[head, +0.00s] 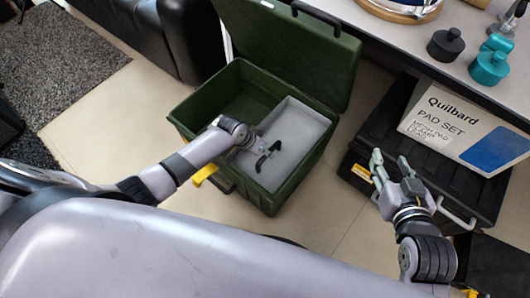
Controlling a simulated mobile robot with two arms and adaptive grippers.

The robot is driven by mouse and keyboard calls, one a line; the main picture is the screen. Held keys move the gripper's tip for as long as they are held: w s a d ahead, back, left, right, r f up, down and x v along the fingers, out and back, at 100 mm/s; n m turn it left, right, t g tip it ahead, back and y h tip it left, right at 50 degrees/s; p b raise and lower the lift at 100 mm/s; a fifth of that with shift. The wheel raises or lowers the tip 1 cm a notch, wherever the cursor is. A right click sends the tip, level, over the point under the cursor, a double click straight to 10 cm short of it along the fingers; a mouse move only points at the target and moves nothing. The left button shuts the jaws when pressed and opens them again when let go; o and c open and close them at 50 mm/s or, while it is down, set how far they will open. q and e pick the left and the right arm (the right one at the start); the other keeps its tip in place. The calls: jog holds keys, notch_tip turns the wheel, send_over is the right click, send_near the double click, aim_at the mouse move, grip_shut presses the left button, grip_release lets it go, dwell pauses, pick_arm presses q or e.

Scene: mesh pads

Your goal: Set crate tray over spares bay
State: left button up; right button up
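The green crate (189,112) stands on the floor with its lid (290,50) swung open at the back. A grey tray (302,122) sits in the crate's right part; the left part of the crate (238,92) looks open and deep. My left gripper (266,157) is over the tray, close to a small black piece that may be a handle. The wrist partly hides it, and I cannot tell whether the fingers grip it. My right gripper (391,167) is apart from the crate at the right, fingers spread and empty, in front of a black case.
The black case (365,140) carries a Quilbard pad set box (440,120). A yellow latch (205,174) juts from the crate's front. Bare floor lies between crate and case.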

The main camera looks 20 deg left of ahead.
pick_arm(q)
jog(key=shift+w+d+f, duration=0.15)
jog(key=shift+f, duration=0.3)
pick_arm(e)
jog(key=shift+w+a+r+t, duration=0.15)
jog(key=shift+w+r+t, duration=0.15)
jog(key=shift+r, duration=0.25)
jog(key=shift+w+a+r+t, duration=0.15)
jog(key=shift+w+r+t, duration=0.15)
jog(key=shift+r, duration=0.2)
pick_arm(q)
jog(key=shift+c, duration=0.2)
grip_shut()
